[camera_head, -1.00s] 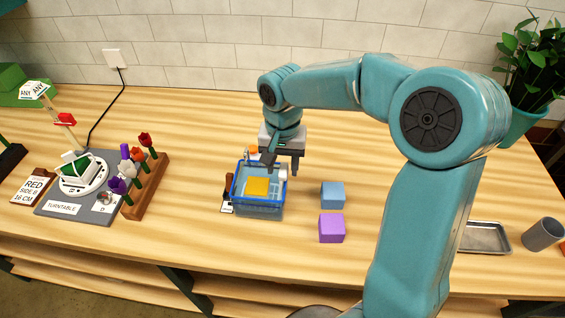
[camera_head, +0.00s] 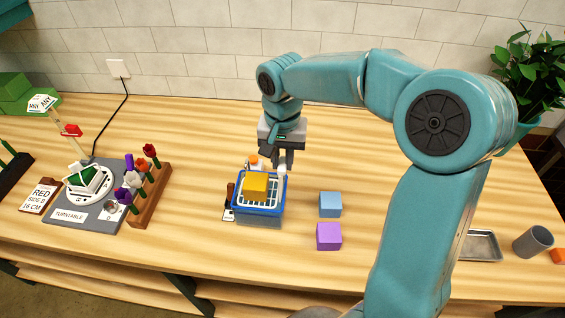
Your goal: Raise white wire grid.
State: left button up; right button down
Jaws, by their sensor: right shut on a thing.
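The white wire grid (camera_head: 270,199) shows in the blue-rimmed bin (camera_head: 258,220), at about rim height. A yellow block (camera_head: 256,183) rests on it, toward the back left. A white upright piece (camera_head: 282,171) stands at the bin's back right corner, just under my right gripper (camera_head: 282,161). My right gripper points down there with its fingers close together, shut on what looks like this upright part of the grid. The exact contact is too small to see. My left gripper is not in view.
A blue cube (camera_head: 330,204) and a purple cube (camera_head: 328,236) stand right of the bin. A flower rack (camera_head: 150,197) and a turntable (camera_head: 88,186) are on the left. A metal tray (camera_head: 481,246) and a grey cup (camera_head: 533,241) are at the right.

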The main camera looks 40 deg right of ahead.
jog(key=shift+r, duration=0.95)
jog(key=shift+w+d+f, duration=0.1)
jog(key=shift+w, duration=0.05)
jog(key=c, duration=1.2)
grip_release()
jog(key=shift+o, duration=1)
jog(key=shift+s, duration=0.2)
jog(key=shift+w, duration=0.1)
jog(key=shift+r, duration=0.25)
notch_tip(320, 180, up, 16)
